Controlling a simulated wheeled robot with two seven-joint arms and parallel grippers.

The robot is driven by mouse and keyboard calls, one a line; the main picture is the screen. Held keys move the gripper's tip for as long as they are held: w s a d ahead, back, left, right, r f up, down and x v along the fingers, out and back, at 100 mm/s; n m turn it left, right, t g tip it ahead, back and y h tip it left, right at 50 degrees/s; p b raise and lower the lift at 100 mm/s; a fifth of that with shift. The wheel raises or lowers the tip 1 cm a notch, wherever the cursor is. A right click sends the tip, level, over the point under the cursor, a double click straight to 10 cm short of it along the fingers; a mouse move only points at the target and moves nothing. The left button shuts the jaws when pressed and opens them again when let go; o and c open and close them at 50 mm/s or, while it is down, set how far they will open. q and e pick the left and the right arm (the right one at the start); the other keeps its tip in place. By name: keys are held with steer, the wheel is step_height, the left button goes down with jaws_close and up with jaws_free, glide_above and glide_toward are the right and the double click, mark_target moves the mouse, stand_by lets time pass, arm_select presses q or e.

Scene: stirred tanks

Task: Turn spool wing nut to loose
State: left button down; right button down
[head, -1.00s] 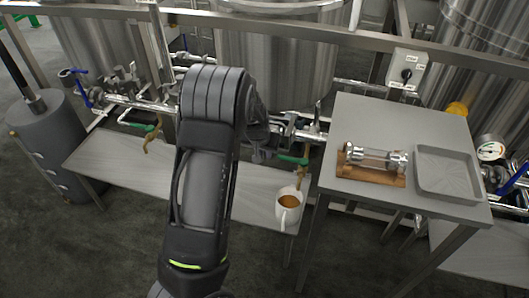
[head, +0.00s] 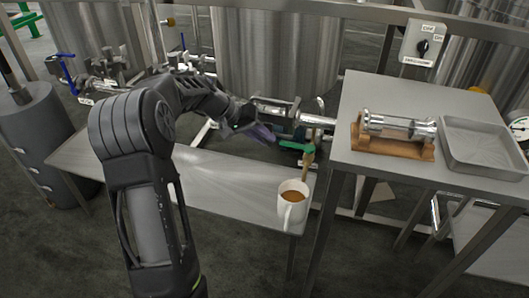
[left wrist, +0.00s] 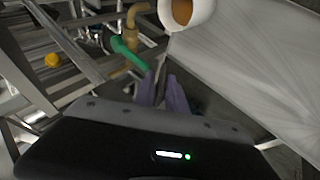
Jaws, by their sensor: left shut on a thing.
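My left gripper (head: 262,135) reaches in from the left to the pipe run in front of the middle tank. My right gripper is not in view.
A green-handled valve (head: 296,146) with a brass spout is close right of the gripper. Below it, a white mug (head: 292,204) of brown liquid stands on the low bench (head: 215,185).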

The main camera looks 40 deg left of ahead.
arm_select(q)
steer(key=h+b, duration=0.1)
steer(key=b, duration=0.1)
steer(key=t+h+b, duration=0.1)
steer(key=h, duration=0.1)
steer(key=shift+a+f+n+t+b, duration=0.2)
steer(key=shift+f+n+t+b, duration=0.1)
steer(key=shift+f+n+b, duration=0.1)
steer(key=shift+r+n+t+h+b, duration=0.1)
steer(key=shift+n+t+h+b, duration=0.3)
steer(key=shift+h, duration=0.8)
steer(key=shift+r+n+t+h+p, duration=0.2)
steer(key=shift+n+t+h+p, duration=0.2)
steer(key=shift+t+h+p, duration=0.55)
steer(key=shift+f+n+t+h+p, duration=0.1)
steer(key=shift+n+t+h+p, duration=0.2)
steer(key=shift+t+h+p, duration=0.35)
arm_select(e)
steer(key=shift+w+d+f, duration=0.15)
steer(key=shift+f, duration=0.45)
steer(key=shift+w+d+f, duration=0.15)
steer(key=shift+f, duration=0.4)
arm_select(q)
steer(key=c, duration=1.5)
jaws_free()
